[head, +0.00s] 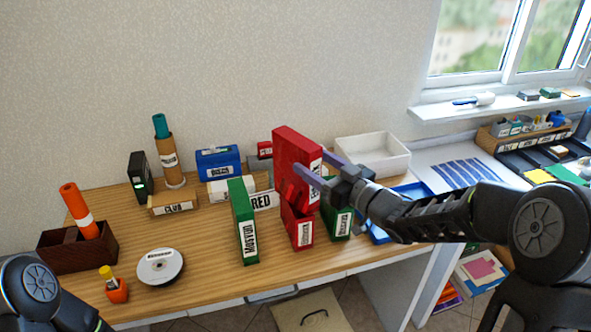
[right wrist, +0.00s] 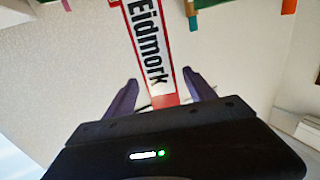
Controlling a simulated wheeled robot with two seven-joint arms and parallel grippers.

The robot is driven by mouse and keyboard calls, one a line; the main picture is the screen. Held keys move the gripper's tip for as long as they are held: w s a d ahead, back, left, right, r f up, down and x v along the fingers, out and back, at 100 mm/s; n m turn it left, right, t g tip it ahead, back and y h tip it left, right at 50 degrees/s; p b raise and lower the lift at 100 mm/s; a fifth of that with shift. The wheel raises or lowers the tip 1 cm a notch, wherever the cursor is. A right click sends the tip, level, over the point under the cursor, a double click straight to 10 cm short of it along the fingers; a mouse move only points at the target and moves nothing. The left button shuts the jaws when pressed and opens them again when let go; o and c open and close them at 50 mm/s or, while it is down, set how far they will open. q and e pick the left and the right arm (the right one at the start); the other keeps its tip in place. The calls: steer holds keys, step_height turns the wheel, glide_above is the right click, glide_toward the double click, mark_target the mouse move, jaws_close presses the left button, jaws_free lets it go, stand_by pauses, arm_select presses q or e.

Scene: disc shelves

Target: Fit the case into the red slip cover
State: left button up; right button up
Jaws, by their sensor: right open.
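A red case (head: 291,150) with a white label stands upright above the red slip cover (head: 297,228), its lower end at the cover's top. I cannot tell how far it sits inside. The case's label reads "Eidmork" in the right wrist view (right wrist: 150,45). My right gripper (head: 312,164) is open, with one finger on each side of the case near its label edge. In the right wrist view its fingers stand apart from the label on both sides. My left gripper is out of view; only part of my left arm shows at the lower left.
A green case (head: 243,222) stands left of the slip cover and another green case (head: 337,223) close on its right. A "RED" sign (head: 263,200) is behind. A white bin (head: 374,155) stands at the back right. A disc stack (head: 160,266) lies at the front left.

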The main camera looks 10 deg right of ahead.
mark_target(296, 152)
steer(key=shift+x, duration=0.9)
steer(key=shift+w+a+r+p, duration=0.1)
steer(key=shift+w+a+p, duration=0.2)
steer(key=shift+w+p, duration=0.15)
steer(key=p+x, duration=0.1)
steer(key=x, duration=0.2)
steer(key=shift+w+a+p, duration=0.15)
steer(key=shift+w+p, duration=0.05)
steer(key=shift+p, duration=0.15)
steer(key=shift+w+a, duration=0.1)
steer(key=shift+w, duration=0.2)
steer(key=shift+c, duration=0.5)
jaws_close()
